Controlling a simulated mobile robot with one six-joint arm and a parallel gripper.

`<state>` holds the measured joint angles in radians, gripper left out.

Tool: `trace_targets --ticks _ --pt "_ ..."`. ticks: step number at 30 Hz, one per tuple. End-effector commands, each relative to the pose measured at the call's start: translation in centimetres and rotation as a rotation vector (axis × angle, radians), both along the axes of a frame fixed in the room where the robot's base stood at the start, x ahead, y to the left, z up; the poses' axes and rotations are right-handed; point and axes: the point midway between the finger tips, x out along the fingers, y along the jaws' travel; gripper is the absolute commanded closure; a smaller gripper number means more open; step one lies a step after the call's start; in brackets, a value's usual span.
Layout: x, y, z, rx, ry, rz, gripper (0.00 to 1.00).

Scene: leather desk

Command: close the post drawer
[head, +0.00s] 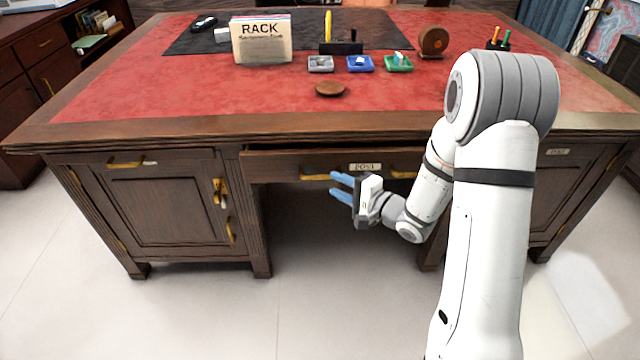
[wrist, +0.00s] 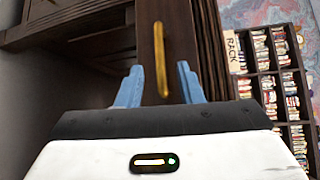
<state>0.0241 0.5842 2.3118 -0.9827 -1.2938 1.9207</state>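The post drawer (head: 280,168) is the wide wooden front under the middle of the desk, with a white POST label (head: 365,167). It appears to stand out somewhat from the desk front, with a dark gap along its top. Its left brass handle (head: 315,177) and right brass handle (head: 403,174) show. My gripper (head: 332,184) is in front of the drawer, near the left handle, with its blue fingers apart and empty. In the wrist view, a brass handle (wrist: 160,60) lies in line between the open fingers (wrist: 159,75); contact cannot be told.
A left cupboard door (head: 155,212) with brass fittings flanks the knee space, and another front (head: 570,180) is on the right. The desk top (head: 180,95) holds a RACK box (head: 262,40), several small trays and a round brown coaster (head: 330,89). The floor in front is clear.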

Motion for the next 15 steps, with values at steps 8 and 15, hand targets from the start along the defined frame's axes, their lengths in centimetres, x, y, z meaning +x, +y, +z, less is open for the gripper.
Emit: trace_targets --ticks 8,15 --pt "2.7 3.7 -0.8 -0.004 -0.003 0.005 0.67" --pt "3.8 5.2 -1.0 -0.005 -0.002 0.004 0.67"
